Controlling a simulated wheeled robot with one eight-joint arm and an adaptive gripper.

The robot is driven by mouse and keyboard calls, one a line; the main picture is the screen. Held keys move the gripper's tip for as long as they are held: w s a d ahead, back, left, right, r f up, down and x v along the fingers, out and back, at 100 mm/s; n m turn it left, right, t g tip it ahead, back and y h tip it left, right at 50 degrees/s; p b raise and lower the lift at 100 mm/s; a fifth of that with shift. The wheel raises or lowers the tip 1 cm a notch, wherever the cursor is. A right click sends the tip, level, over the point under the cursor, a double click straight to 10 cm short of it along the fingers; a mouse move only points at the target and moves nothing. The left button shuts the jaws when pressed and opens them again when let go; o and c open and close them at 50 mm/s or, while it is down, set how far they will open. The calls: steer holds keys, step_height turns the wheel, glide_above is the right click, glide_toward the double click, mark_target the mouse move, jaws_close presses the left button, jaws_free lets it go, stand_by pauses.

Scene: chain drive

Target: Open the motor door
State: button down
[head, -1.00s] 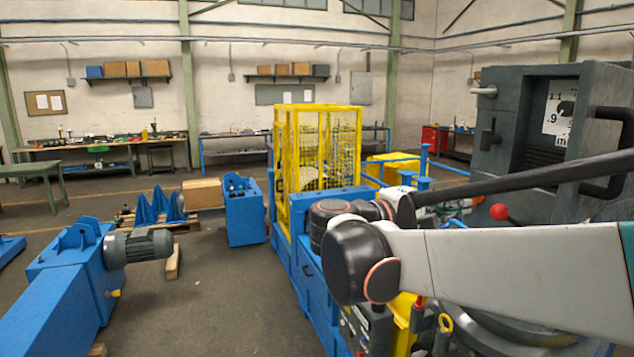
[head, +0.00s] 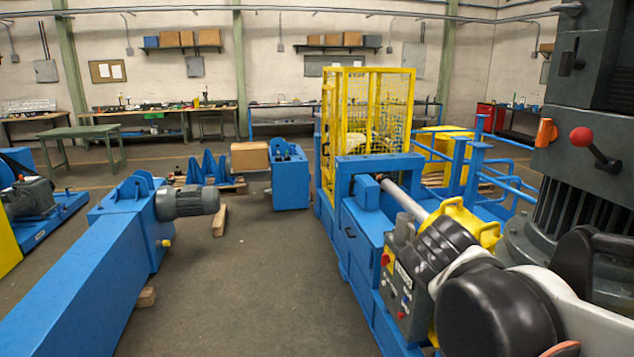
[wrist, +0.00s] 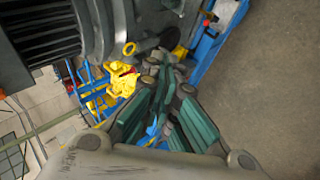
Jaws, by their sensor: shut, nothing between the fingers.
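No part is clearly recognisable as the motor door. The large dark grey machine (head: 560,115) stands at the right of the head view, with a finned motor-like lower body (head: 570,215). In the wrist view the grey finned body (wrist: 40,30) fills the upper left, close to my gripper. My gripper (wrist: 163,72) is shut and empty, its green-padded fingers meeting at the tips.
A blue machine bed (head: 365,255) with a control box (head: 405,285) and yellow guard (head: 470,225) lies beside my arm. A yellow mesh cage (head: 368,120) stands behind. Blue beams with a motor (head: 188,203) lie left. The floor between (head: 260,285) is clear.

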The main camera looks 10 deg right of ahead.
steer(key=s+a+f+m+t+y+b, duration=0.1)
steer(key=s+a+f+y+b, duration=0.1)
steer(key=a+f+b, duration=0.3)
steer(key=s+a+f+m+t+y+b, duration=0.1)
steer(key=a+f+y+b, duration=0.3)
steer(key=f, duration=0.9)
steer(key=s+a+y, duration=0.1)
steer(key=a, duration=0.2)
steer(key=shift+s+f+y+b, duration=0.25)
steer(key=shift+s+y+b, duration=0.05)
steer(key=shift+s+b, duration=0.1)
steer(key=c, duration=2.1)
jaws_free()
steer(key=shift+a+f, duration=0.2)
steer(key=shift+a, duration=0.2)
steer(key=o, duration=0.5)
steer(key=shift+a+r+t, duration=0.1)
steer(key=shift+t, duration=0.2)
steer(key=shift+o, duration=0.2)
steer(key=shift+s, duration=0.1)
